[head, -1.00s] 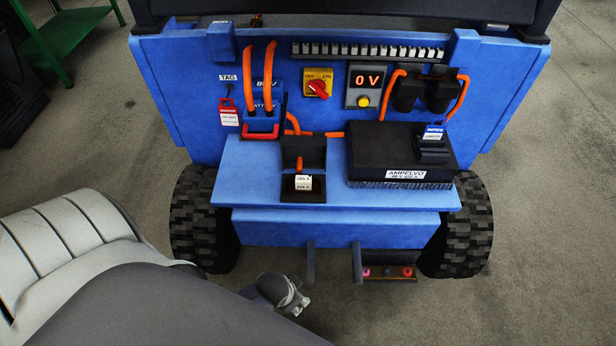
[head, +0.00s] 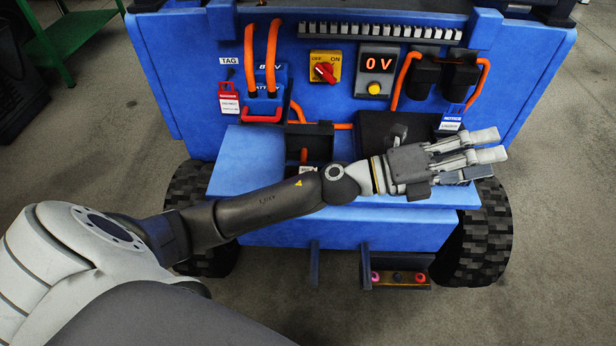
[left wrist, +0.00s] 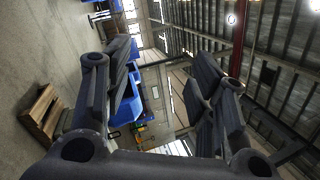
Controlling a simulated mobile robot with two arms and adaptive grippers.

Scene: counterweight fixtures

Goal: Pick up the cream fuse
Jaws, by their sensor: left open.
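A small cream block with printed lettering (head: 304,170), likely the cream fuse, sits by the black fuse holder (head: 318,135) on the blue shelf. Only a sliver shows above my left forearm; the rest is hidden. My left gripper (head: 490,155) is open and reaches across the shelf to the right. Its fingertips point right, in front of the black finned box (head: 375,128) and well right of the cream block. In the left wrist view the two fingers (left wrist: 165,85) are spread with nothing between them. My right gripper is not in view.
A blue panel carries orange cables (head: 272,60), a red rotary switch (head: 324,72) and a display reading 0 V (head: 379,65). A small tray (head: 410,286) is low down. A wooden pallet (left wrist: 40,112) lies on the floor.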

